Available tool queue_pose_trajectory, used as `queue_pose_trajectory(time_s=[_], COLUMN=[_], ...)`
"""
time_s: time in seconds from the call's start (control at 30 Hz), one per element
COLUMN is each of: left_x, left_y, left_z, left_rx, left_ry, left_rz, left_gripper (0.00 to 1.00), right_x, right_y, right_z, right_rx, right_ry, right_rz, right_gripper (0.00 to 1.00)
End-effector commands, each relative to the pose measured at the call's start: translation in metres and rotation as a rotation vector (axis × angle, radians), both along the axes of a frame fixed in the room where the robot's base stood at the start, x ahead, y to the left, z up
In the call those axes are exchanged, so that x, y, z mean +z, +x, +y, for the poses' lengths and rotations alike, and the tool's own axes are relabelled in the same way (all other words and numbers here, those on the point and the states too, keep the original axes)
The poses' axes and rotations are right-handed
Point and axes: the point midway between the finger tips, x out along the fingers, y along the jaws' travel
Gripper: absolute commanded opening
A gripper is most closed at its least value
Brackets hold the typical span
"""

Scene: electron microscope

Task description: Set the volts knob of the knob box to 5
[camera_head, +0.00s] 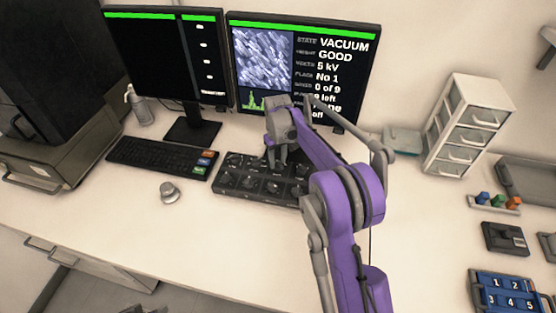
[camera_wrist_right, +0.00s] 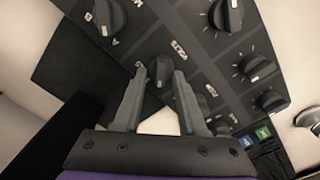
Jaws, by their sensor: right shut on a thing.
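The black knob box (camera_head: 232,190) lies on the desk in front of the right monitor, and my right arm hides part of it. In the right wrist view its volts knob (camera_wrist_right: 160,70), beside a VOLTS label, is between the two fingers of my right gripper (camera_wrist_right: 160,80). That gripper is shut on the knob; in the head view it (camera_head: 277,155) comes down onto the box's back part. The knob's pointer is too hidden to read. The right monitor (camera_head: 300,65) reads VOLTS 5 kV. I do not see my left gripper.
A keyboard (camera_head: 163,157) lies left of the box, with a small round grey object (camera_head: 169,192) in front of it. A white drawer unit (camera_head: 468,125), a rack of coloured pieces (camera_head: 494,202) and a blue numbered tray (camera_head: 505,292) are at the right. The desk front is clear.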

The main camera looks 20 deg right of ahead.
Motion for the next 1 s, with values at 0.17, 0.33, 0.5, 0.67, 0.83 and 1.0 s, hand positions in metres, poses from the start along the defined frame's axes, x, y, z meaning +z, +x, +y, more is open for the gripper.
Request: queue_pose_trajectory(time_s=[0.17,0.33,0.5,0.67,0.83,1.0], left_x=[-0.0008,-0.0009,-0.0009,-0.0008,-0.0009,-0.0009], left_y=[-0.0002,-0.0002,-0.0002,-0.0001,-0.0002,-0.0002], left_z=[0.0,0.0,0.0,0.0,0.0,0.0], left_rx=[0.0,0.0,0.0,0.0,0.0,0.0], left_ry=[0.0,0.0,0.0,0.0,0.0,0.0], left_rz=[0.0,0.0,0.0,0.0,0.0,0.0], left_gripper=[0.5,0.5,0.5,0.5,0.5,0.5], right_x=[0.0004,0.0004,0.0005,0.0004,0.0003,0.0002], right_y=[0.0002,0.0002,0.0001,0.0001,0.0,0.0], right_z=[-0.0001,0.0,0.0,0.0,0.0001,0.0003], right_rx=[0.044,0.059,0.061,0.06,0.06,0.059], right_ry=[-0.001,-0.001,-0.001,-0.001,-0.001,0.0], right_rz=[-0.001,-0.001,-0.001,0.0,0.0,0.0], right_gripper=[0.0,0.0,0.0,0.0,0.69,0.71])
